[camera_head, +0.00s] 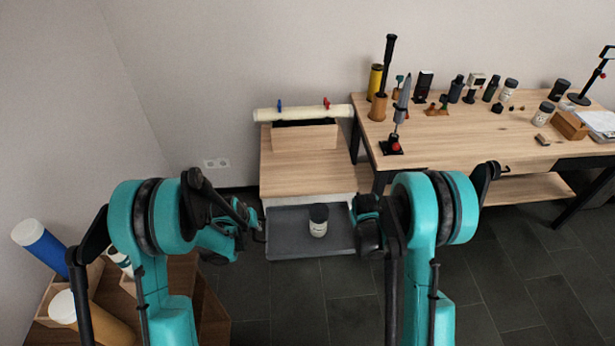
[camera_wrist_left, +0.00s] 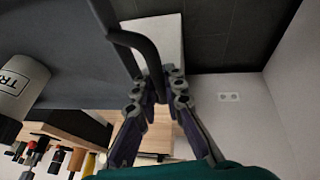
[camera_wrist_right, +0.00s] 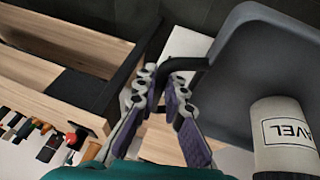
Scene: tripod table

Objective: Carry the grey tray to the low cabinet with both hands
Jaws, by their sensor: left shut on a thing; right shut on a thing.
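The grey tray (camera_head: 290,242) is held level between my two arms, in front of the low cabinet (camera_head: 298,175) with a light wood top. A jar (camera_head: 318,220) with a dark lid and a white label stands upright on the tray. My left gripper (camera_head: 258,222) is at the tray's left end; in the left wrist view its fingers (camera_wrist_left: 160,90) are shut on the dark handle (camera_wrist_left: 140,50). My right gripper (camera_wrist_right: 172,85) is shut on the handle (camera_wrist_right: 185,63) at the other end. In the head view my right forearm mostly hides that grip.
On the cabinet top, a wooden box (camera_head: 304,138) and a pale roll (camera_head: 300,113) fill the back; the front part is bare. A workbench (camera_head: 460,140) with bottles and tools stands to the right. A wooden crate (camera_head: 95,290) with rolls stands at the lower left.

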